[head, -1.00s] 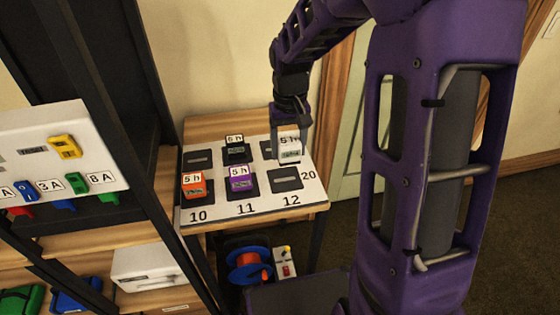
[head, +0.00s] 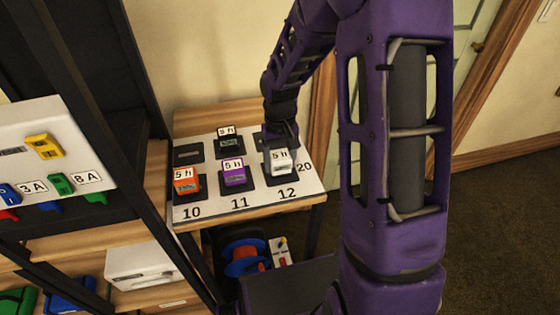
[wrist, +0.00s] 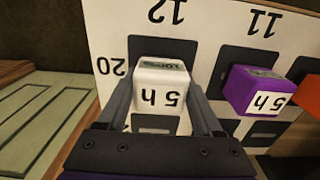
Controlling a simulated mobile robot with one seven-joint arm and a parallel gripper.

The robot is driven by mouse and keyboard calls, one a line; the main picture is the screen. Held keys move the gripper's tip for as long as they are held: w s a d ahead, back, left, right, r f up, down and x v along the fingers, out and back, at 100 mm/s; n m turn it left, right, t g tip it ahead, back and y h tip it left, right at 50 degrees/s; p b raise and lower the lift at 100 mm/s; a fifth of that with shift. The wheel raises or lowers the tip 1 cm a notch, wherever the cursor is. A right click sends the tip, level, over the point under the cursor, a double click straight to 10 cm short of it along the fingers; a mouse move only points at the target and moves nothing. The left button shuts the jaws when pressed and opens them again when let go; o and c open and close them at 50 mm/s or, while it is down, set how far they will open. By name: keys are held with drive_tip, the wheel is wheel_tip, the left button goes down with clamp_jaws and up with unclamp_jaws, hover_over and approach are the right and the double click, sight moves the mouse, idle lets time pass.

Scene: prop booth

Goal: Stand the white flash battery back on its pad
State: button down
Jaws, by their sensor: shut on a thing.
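The white flash battery (head: 280,163) has a "5 h" label and looks upright. It is between the fingers of my gripper (head: 281,147), which is shut on it. In the head view it is over the dark pad (head: 286,182) above number 12, at the front right of the white board (head: 213,210). In the wrist view the white battery (wrist: 160,88) covers much of that pad (wrist: 162,46). I cannot tell whether its base touches the pad.
A purple battery (head: 233,174) stands just left on pad 11, an orange one (head: 186,182) on pad 10. A black one (head: 228,144) stands behind. The back left pad (head: 188,153) is empty. A shelf rack (head: 160,200) borders the table's left side.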

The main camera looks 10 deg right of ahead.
sight(280, 155)
drive_tip(key=shift+f, duration=0.2)
drive_tip(key=shift+c, duration=0.2)
unclamp_jaws()
drive_tip(key=shift+r, duration=0.1)
drive_tip(key=shift+r, duration=0.1)
wheel_tip(280, 155, up, 12)
drive_tip(key=shift+r+p, duration=0.1)
drive_tip(key=shift+p, duration=0.45)
